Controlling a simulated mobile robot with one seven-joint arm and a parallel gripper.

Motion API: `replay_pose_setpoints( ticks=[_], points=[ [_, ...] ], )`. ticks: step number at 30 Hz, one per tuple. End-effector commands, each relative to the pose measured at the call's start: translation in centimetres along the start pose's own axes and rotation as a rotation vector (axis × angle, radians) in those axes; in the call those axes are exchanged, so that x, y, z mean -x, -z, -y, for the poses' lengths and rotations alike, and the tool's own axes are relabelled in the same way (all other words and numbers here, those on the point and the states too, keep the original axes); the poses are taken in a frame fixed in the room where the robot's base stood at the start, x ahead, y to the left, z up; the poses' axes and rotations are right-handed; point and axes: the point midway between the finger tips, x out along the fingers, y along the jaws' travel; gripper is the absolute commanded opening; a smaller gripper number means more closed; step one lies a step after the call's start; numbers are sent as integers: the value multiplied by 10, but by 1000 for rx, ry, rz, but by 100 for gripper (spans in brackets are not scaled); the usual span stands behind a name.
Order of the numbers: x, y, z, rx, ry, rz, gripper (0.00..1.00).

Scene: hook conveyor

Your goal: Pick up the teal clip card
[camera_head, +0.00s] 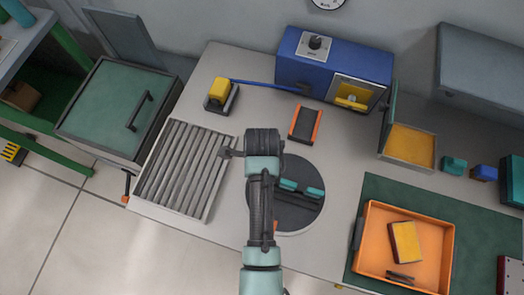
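Two small teal pieces (301,188) lie on the dark round disc (300,215), just right of my arm. I cannot tell whether they are one card with a clip or separate things. Another small teal block (454,165) stands on the right of the counter beside a blue block. Which of these is the teal clip card is too small to tell. My gripper (227,153) seems to point left from the dark wrist, over the right edge of the slatted rack. Its fingers are too small to tell open from shut. My arm hides the left part of the disc.
A slatted metal rack (182,170) lies left of my arm. A blue machine (334,68) stands behind, with an orange-edged black piece (305,124) before it. An orange tray (370,237) and a hinged yellow-lined box (408,145) are at right. A yellow-topped device (219,92) stands back left.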

Motion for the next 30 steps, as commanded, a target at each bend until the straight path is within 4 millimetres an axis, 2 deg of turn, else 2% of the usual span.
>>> replay_pose_setpoints(
  ticks=[6,8,15,30],
  points=[
    [-1,0,0,0,1,0,52],
    [-1,0,0,0,1,0,44],
    [-1,0,0,-1,0,0,0],
    [4,0,0,-1,1,0,0]
  ],
)
